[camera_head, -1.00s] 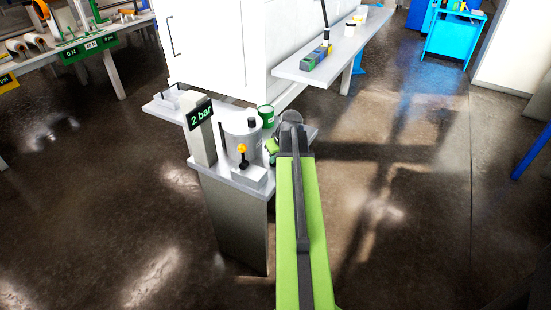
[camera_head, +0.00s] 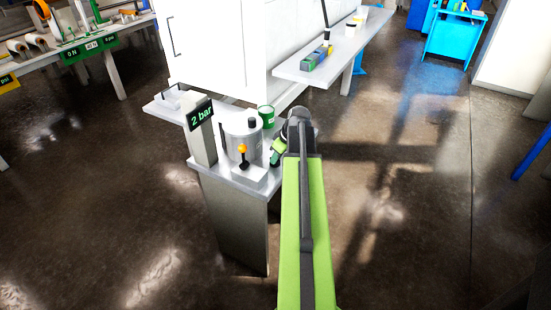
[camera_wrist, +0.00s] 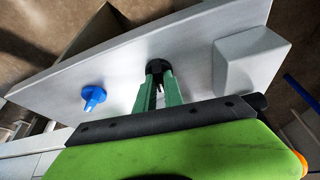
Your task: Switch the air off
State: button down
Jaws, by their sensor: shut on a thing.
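A white stand (camera_head: 212,180) carries a dark display (camera_head: 199,115) reading "2 bar" in green. In front of a grey metal pot (camera_head: 242,138), a black lever with an orange knob (camera_head: 243,149) stands on a white block (camera_head: 249,175). A white block also shows in the wrist view (camera_wrist: 252,58), right of my gripper. My gripper (camera_wrist: 157,78) is right of the pot in the head view, its tips largely hidden there by my arm. Its green fingers are closed around a small dark piece (camera_wrist: 156,66) on the stand's top. A blue knob (camera_wrist: 93,97) stands left of the fingers.
A green can (camera_head: 266,115) stands behind the pot. A white cabinet (camera_head: 215,50) is behind the stand. A shelf (camera_head: 300,70) with small items extends to the right. The floor right of the stand is open.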

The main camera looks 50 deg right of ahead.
jog(key=shift+n, duration=0.6)
jog(key=shift+y, duration=0.3)
jog(key=c, duration=1.5)
grip_release()
jog(key=shift+o, duration=0.2)
jog(key=p+v, duration=1.6)
jog(key=v, duration=0.1)
jog(key=shift+r, duration=0.25)
